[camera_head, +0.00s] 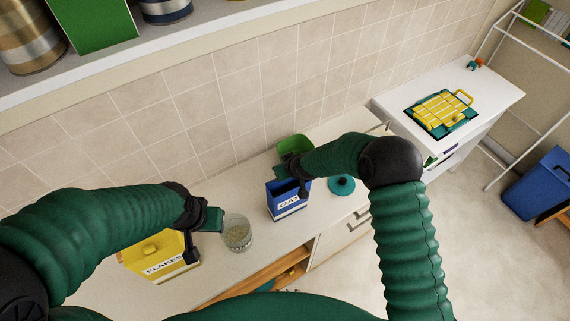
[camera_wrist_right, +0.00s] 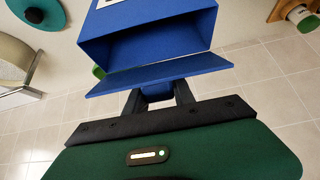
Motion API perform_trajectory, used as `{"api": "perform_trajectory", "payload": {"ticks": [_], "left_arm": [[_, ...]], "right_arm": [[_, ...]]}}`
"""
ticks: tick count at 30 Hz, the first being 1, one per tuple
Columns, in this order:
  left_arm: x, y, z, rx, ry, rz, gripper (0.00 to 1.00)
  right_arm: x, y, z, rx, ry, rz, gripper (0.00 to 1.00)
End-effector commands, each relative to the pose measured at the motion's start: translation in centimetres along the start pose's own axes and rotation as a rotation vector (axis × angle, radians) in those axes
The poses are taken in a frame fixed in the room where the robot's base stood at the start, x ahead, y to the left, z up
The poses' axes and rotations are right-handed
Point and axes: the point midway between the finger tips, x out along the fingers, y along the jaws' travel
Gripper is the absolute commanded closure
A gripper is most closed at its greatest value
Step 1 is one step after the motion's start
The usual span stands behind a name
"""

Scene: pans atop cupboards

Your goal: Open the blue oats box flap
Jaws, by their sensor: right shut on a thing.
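The blue oats box (camera_head: 287,206) stands upright on the counter in the head view, its label facing the front. In the right wrist view the box (camera_wrist_right: 150,18) shows a dark hollow opening, with its blue flap (camera_wrist_right: 160,73) tilted out from the rim. My right gripper (camera_wrist_right: 158,98) is shut on the flap, with blue showing between its dark fingers. The right gripper also shows in the head view (camera_head: 300,184) at the box top. My left gripper (camera_head: 192,254) hangs over the yellow flakes box (camera_head: 150,262); its finger gap is unclear.
A glass jar (camera_head: 237,234) stands between the two boxes. A green bowl-like item (camera_head: 294,146) is behind the oats box, and a teal lid (camera_head: 341,186) is to its right. A shelf (camera_head: 90,68) overhangs at upper left. Open shelving lies below the counter front.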

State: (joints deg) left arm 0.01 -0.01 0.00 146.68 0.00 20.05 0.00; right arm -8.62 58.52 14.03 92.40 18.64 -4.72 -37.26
Motion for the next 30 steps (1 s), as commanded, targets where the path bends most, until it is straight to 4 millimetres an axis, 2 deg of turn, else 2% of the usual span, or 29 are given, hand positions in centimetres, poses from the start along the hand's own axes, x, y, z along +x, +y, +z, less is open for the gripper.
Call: {"api": "perform_trajectory", "payload": {"ticks": [1, 5, 15, 22, 30], "left_arm": [[-0.5, 0.0, -0.1, 0.000, 0.000, 0.000, 0.64], [0.0, 0.0, 0.0, 0.000, 0.000, 0.000, 0.64], [3.8, 0.0, 0.9, 0.000, 0.000, 0.000, 0.64], [5.6, 0.0, 1.3, 0.000, 0.000, 0.000, 0.64], [6.5, 0.0, 1.5, 0.000, 0.000, 0.000, 0.64]], "right_arm": [[0.0, -0.3, -0.6, -0.011, -0.038, 0.001, 1.00], [0.8, -0.3, -0.5, -0.010, -0.162, 0.001, 1.00], [2.1, -0.1, -0.1, -0.005, -0.415, 0.000, 1.00], [2.3, -0.1, -0.1, -0.003, -0.507, -0.001, 1.00], [2.2, -0.1, 0.0, -0.003, -0.560, -0.003, 1.00]]}}
